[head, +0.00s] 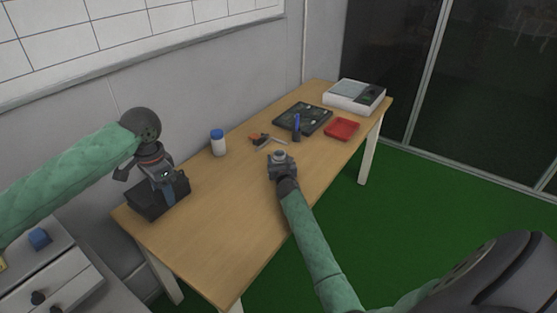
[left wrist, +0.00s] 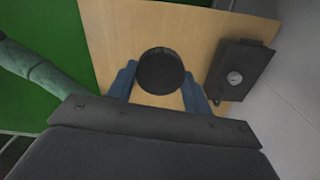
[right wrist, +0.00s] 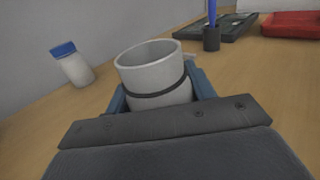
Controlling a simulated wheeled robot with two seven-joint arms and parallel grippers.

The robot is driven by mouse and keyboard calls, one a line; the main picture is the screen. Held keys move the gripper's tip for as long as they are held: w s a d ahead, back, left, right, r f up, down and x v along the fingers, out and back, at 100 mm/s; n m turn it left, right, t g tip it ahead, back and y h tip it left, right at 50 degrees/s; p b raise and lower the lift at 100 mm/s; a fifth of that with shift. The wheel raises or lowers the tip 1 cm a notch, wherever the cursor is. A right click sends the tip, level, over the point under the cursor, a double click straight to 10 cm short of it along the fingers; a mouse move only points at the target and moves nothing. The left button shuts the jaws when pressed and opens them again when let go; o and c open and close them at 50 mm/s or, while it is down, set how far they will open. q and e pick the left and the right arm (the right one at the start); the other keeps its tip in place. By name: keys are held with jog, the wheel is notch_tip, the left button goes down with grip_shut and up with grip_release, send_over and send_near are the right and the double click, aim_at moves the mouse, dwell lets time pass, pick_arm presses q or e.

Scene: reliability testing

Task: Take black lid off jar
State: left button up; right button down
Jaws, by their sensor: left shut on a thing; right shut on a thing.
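The round black lid (left wrist: 160,71) is between the two blue fingers of my left gripper (left wrist: 160,88), which is shut on it. In the head view my left gripper (head: 166,180) is over the left end of the table, apart from the jar. The jar (right wrist: 158,75) is a pale grey cylinder with a dark band around it and an open top rim. My right gripper (right wrist: 160,95) is shut around its sides. In the head view the jar (head: 279,155) is small and partly hidden by my right gripper (head: 281,164) near the table's middle.
A black box (left wrist: 242,68) with a round knob is close beside the lid. A white bottle with a blue cap (head: 218,143) stands near the wall. A dark tray (head: 312,114), red tray (head: 342,129) and white device (head: 354,97) occupy the far end.

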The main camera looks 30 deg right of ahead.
jog(key=shift+f, duration=0.15)
jog(key=c, duration=0.5)
grip_release()
